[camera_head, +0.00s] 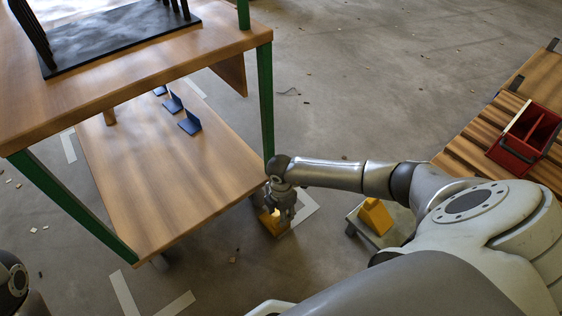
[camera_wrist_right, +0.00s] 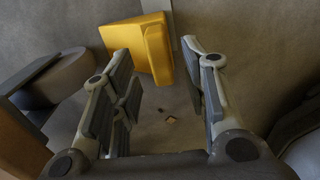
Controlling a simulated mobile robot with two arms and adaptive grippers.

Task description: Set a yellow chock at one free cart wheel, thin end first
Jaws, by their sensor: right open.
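A yellow chock (camera_head: 272,224) is on the floor by the near right corner of the wooden cart (camera_head: 170,190). In the right wrist view the chock (camera_wrist_right: 136,48) lies just beyond and between the fingertips. My right gripper (camera_head: 283,212) points down at it; in the wrist view its fingers (camera_wrist_right: 158,50) are spread and hold nothing. A dark rounded cart wheel (camera_wrist_right: 58,76) shows left of the chock, with a gap between them. A second yellow chock (camera_head: 375,217) sits on a low grey stand (camera_head: 352,216). My left gripper is out of view.
A green post (camera_head: 265,105) rises at the cart's corner near my right wrist. Small blue holders (camera_head: 189,122) stand on the lower deck. A wooden slatted surface (camera_head: 470,140) with a red bin (camera_head: 510,153) is at right. The floor beyond the cart is mostly clear.

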